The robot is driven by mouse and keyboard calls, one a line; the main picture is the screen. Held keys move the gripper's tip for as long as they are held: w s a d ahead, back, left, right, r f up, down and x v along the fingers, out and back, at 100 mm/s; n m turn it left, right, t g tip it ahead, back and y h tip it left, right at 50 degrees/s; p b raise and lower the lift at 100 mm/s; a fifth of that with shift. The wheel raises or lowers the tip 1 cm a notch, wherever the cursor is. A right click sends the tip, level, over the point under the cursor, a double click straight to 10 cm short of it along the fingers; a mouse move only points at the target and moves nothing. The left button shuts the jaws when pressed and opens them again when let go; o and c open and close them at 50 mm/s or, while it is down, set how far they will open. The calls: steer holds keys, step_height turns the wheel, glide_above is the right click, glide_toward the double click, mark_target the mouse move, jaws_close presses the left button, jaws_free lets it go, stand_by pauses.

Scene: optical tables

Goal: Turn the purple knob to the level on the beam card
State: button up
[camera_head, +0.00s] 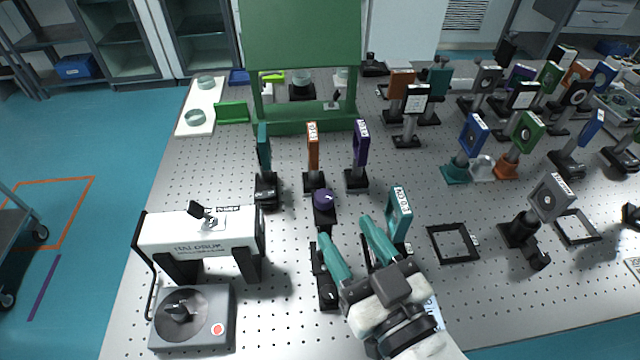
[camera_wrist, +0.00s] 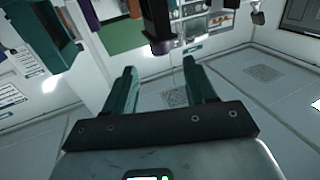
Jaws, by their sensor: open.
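The purple knob (camera_head: 323,198) sits on a small black mount on the perforated table, in front of the orange and purple upright frames. My gripper (camera_head: 346,231) is open and empty. Its two teal fingers point at the knob from the front right, apart from it. In the wrist view, the open fingers (camera_wrist: 158,82) show below a dark block with a dull purplish end (camera_wrist: 162,46), probably the knob's mount. White cards with small marks stand at the back, one in a black frame (camera_head: 415,98). I cannot tell which is the beam card, and no level is readable.
A teal labelled frame (camera_head: 398,214) stands close right of my fingers. Dark rail parts (camera_head: 327,288) lie just left of them. A white laser housing (camera_head: 200,234) and a grey dial box (camera_head: 192,318) stand left. A green screen (camera_head: 303,35) stands behind.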

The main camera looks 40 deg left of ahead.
mark_target(321, 191)
steer(key=p+x, duration=0.1)
steer(key=x, duration=0.9)
steer(key=shift+a+p, duration=0.1)
steer(key=shift+p, duration=0.3)
steer(key=c, duration=1)
steer(key=shift+o, duration=0.2)
steer(key=shift+w+m+t+h+p, duration=0.15)
steer(key=shift+m+t+h+p, duration=0.25)
steer(key=shift+m+t+p, duration=0.55)
steer(key=o, duration=1)
steer(key=shift+c, duration=0.2)
